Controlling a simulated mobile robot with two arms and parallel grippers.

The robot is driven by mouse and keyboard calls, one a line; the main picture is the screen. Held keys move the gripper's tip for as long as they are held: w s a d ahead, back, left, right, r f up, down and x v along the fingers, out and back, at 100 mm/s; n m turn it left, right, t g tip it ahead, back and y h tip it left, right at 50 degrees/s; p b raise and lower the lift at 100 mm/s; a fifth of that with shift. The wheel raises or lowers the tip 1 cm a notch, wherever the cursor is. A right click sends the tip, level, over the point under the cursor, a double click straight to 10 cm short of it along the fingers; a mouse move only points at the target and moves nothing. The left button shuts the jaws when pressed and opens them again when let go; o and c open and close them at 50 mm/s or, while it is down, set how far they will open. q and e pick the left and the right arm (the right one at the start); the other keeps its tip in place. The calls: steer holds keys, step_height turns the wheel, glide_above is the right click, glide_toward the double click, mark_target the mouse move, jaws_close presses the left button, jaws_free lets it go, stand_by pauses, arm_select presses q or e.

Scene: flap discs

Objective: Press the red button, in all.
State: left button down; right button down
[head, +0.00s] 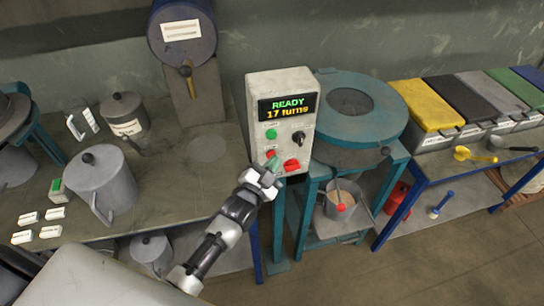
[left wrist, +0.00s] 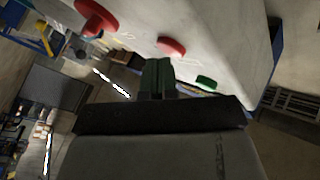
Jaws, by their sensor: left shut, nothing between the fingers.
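A pale control box (head: 251,95) stands at the middle, its lit display (head: 289,105) reading "READY" and "17 turns". Its face has a green button (head: 271,134), a black knob (head: 299,138), a small red button (head: 270,154) and a larger red knob (head: 292,165). My left gripper (head: 272,164) is shut and empty, just in front of the small red button and partly covering it. In the left wrist view the closed fingertips (left wrist: 157,70) point near the red button (left wrist: 171,46), with the green button (left wrist: 207,83) to the right. I cannot tell whether they touch. My right gripper is not in view.
A teal round machine (head: 370,120) stands right of the box, with a bucket (head: 341,205) on the shelf below. Grey cans (head: 100,185) stand on the left bench. Lidded bins, the front one yellow (head: 425,105), line the right bench.

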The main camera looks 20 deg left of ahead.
arm_select(q)
steer(key=shift+s+d+p, duration=0.4)
steer(key=shift+s+d, duration=0.05)
steer(key=shift+s, duration=0.3)
steer(key=s+d+p, duration=0.1)
steer(key=s, duration=0.1)
steer(key=s+d+p, duration=0.1)
steer(key=s, duration=0.1)
steer(key=shift+d, duration=0.4)
stand_by(0.7)
